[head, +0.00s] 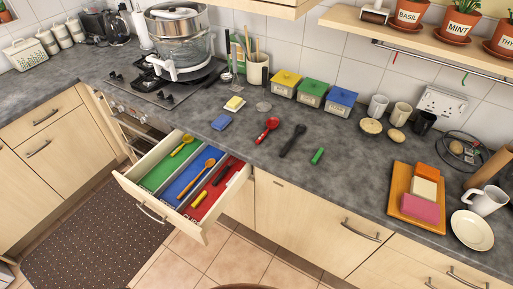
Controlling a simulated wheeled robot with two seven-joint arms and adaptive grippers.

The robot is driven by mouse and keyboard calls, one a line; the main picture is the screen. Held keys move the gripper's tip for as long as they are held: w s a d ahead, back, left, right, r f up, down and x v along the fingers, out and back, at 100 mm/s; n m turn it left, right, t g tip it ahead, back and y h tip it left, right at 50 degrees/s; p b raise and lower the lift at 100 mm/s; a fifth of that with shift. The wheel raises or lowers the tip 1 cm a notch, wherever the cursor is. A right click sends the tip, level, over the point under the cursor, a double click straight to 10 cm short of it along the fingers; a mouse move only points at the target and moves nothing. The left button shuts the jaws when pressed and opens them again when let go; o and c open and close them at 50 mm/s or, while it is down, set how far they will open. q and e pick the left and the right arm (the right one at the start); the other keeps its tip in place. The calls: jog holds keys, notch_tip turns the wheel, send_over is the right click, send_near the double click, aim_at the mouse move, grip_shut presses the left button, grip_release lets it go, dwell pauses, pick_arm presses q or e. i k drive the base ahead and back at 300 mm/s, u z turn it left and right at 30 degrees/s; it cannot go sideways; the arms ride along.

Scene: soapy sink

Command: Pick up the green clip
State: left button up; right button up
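A small green clip (317,156) lies on the dark grey worktop (345,190), near its front edge and to the right of a black utensil. It lies apart from the things around it. Neither of my grippers is in view.
A black spoon-like utensil (292,141) and a red spoon (267,130) lie left of the clip. An orange board (397,187) with coloured blocks lies to its right. An open drawer (150,198) with green, blue and red compartments juts out below. Yellow, green and blue-lidded boxes (311,94) stand behind.

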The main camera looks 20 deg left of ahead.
aim_at(317, 156)
jog(key=u, duration=0.8)
jog(key=i, duration=0.4)
